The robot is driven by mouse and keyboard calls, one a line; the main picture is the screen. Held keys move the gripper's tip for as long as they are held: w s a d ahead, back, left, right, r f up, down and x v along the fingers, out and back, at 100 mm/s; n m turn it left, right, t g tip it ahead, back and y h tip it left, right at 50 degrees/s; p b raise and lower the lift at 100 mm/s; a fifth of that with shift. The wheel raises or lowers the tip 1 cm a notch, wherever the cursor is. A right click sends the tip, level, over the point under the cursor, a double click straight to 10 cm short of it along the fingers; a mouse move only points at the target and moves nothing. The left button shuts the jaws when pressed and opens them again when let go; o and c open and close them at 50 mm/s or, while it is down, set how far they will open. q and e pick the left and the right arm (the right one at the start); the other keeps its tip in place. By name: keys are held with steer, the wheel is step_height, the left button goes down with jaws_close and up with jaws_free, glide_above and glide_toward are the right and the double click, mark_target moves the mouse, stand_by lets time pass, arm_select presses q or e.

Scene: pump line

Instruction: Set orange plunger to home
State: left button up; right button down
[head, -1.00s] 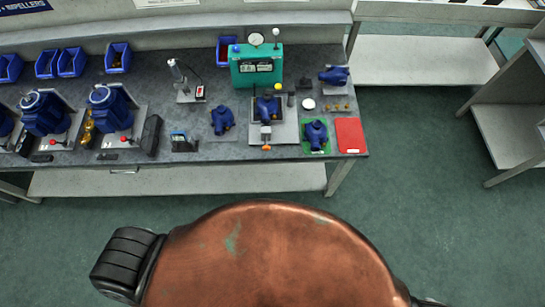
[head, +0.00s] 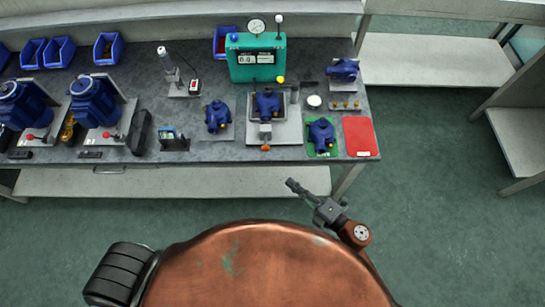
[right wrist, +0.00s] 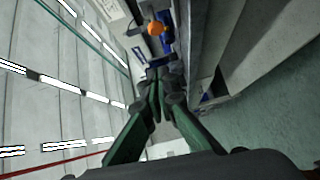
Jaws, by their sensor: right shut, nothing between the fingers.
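The orange plunger (head: 266,148) is a small orange knob at the front of a light fixture plate (head: 288,132) on the bench. A blue pump (head: 267,103) sits on that fixture behind the knob. The orange knob also shows in the right wrist view (right wrist: 156,28), beyond the fingertips. My right gripper (head: 291,184) is in front of the bench edge, to the right of the plunger and apart from it. In the right wrist view its fingers (right wrist: 157,84) are together with nothing between them. My left gripper is not in view.
A teal test unit (head: 256,60) with a gauge stands behind the fixture. Blue pumps stand on both sides, one on a green mat (head: 322,152) beside a red mat (head: 360,137). The floor (head: 430,220) in front of the bench is clear at right.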

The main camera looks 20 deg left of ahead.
glide_toward(263, 150)
steer(key=s+a, duration=0.1)
steer(key=a, duration=0.3)
steer(key=w, duration=0.1)
steer(key=w+a+b, duration=0.1)
steer(key=w, duration=0.1)
steer(key=shift+w+a, duration=0.1)
steer(key=shift+w, duration=0.15)
steer(key=shift+w, duration=0.1)
